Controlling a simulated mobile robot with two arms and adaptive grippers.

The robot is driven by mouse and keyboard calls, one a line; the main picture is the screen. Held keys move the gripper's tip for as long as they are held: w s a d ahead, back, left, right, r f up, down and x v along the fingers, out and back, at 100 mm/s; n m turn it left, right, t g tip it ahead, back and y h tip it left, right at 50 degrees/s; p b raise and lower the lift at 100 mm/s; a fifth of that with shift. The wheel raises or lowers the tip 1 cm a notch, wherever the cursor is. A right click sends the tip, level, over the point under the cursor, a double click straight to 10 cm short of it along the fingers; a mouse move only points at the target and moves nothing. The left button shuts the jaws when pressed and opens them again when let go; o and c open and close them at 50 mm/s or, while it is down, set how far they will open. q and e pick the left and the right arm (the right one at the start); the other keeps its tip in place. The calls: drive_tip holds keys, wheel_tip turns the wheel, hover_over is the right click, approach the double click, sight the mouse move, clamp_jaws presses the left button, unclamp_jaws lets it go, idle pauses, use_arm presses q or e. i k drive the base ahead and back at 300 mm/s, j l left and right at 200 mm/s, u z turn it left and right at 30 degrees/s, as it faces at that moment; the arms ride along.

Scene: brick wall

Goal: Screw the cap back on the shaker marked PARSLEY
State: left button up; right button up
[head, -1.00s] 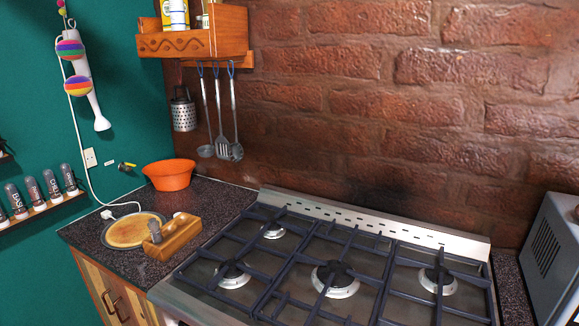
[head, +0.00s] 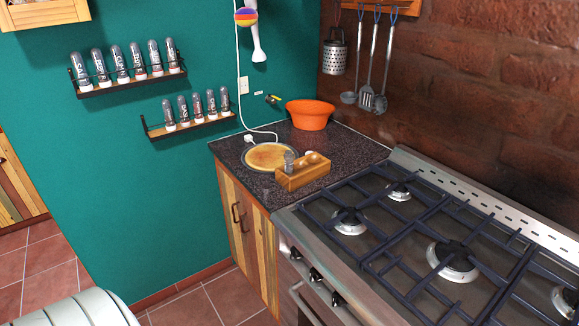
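Several shakers with clear, rounded tops and white bottoms stand on an upper wall rack (head: 130,82) and a lower wall rack (head: 192,125). Their labels are too small to read, so I cannot tell which is PARSLEY. A small wooden box (head: 304,179) on the counter holds a greyish, shaker-like item (head: 288,160) and small rounded items (head: 312,158). I cannot make out a loose cap or an uncapped shaker. Neither of my grippers is in view.
The dark counter (head: 347,157) holds an orange bowl (head: 310,114) and a round pan with a flat tan top (head: 268,156). A stove (head: 440,240) adjoins it on the right. Utensils hang from the brick wall. Tiled floor (head: 215,302) is open below the racks.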

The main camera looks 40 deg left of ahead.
sight(288, 156)
drive_tip(key=u, duration=1.1)
drive_tip(key=k+j+z, duration=0.15)
drive_tip(key=k+j, duration=0.25)
drive_tip(key=i+j+z, duration=0.1)
drive_tip(key=j, duration=0.35)
drive_tip(key=i+j+z, duration=0.1)
drive_tip(key=i+j, duration=0.2)
drive_tip(key=j, duration=0.2)
drive_tip(key=i+j+z, duration=0.1)
drive_tip(key=j, duration=0.4)
drive_tip(key=i+j+z, duration=0.1)
drive_tip(key=j, duration=0.45)
drive_tip(key=i+j+z, duration=0.1)
drive_tip(key=i+j, duration=0.15)
drive_tip(key=j, duration=0.25)
drive_tip(key=i+j+z, duration=0.15)
drive_tip(key=j, duration=0.4)
drive_tip(key=j+z, duration=0.1)
drive_tip(key=j, duration=0.45)
drive_tip(key=i, duration=0.05)
